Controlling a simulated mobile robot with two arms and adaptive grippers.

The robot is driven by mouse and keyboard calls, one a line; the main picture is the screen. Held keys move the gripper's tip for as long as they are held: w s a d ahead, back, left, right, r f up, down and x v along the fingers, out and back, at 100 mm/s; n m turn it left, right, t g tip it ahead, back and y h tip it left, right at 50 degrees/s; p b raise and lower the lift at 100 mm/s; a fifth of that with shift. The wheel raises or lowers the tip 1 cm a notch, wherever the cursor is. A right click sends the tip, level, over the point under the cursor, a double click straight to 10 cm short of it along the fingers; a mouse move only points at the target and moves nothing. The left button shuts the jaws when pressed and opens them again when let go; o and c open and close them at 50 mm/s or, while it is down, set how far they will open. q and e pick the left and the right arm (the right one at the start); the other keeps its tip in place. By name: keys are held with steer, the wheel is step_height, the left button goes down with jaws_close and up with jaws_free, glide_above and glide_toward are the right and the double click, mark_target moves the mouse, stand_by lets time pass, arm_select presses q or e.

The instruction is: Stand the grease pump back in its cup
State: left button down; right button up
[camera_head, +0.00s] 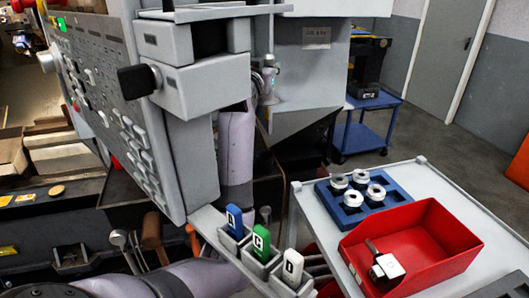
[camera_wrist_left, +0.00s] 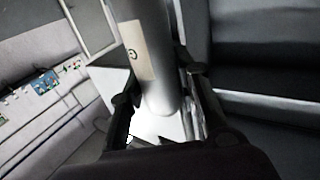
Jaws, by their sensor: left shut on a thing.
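The grease pump shows in the left wrist view as a smooth grey cylinder (camera_wrist_left: 158,75) with a tan label. It runs from the top edge down between the dark fingers of my left gripper (camera_wrist_left: 160,98), which is shut on it. In the head view my left gripper (camera_head: 268,86) is raised beyond the control panel, above the rail with lettered holders. It is small there, and I cannot clearly separate the pump from it. I cannot make out the pump's cup for sure. My right gripper is not in view.
The control panel (camera_head: 125,95) fills the left. Blue, green and white lettered pieces stand in holders on a rail (camera_head: 208,222). At right, a grey cart (camera_head: 425,180) carries a red bin (camera_head: 440,235) and a blue tray (camera_head: 326,190) of metal rings. A blue trolley (camera_head: 365,135) stands behind.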

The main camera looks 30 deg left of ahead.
arm_select(q)
steer(key=shift+a+r, duration=0.2)
steer(key=shift+r, duration=0.35)
steer(key=shift+a+r, duration=0.2)
steer(key=shift+r, duration=0.35)
step_height(320, 180, down, 20)
steer(key=p, duration=0.2)
steer(key=shift+r, duration=0.2)
steer(key=shift+f, duration=0.15)
steer(key=c, duration=1.2)
jaws_free()
steer(key=b+v, duration=0.1)
steer(key=v, duration=1.1)
steer(key=shift+b, duration=0.4)
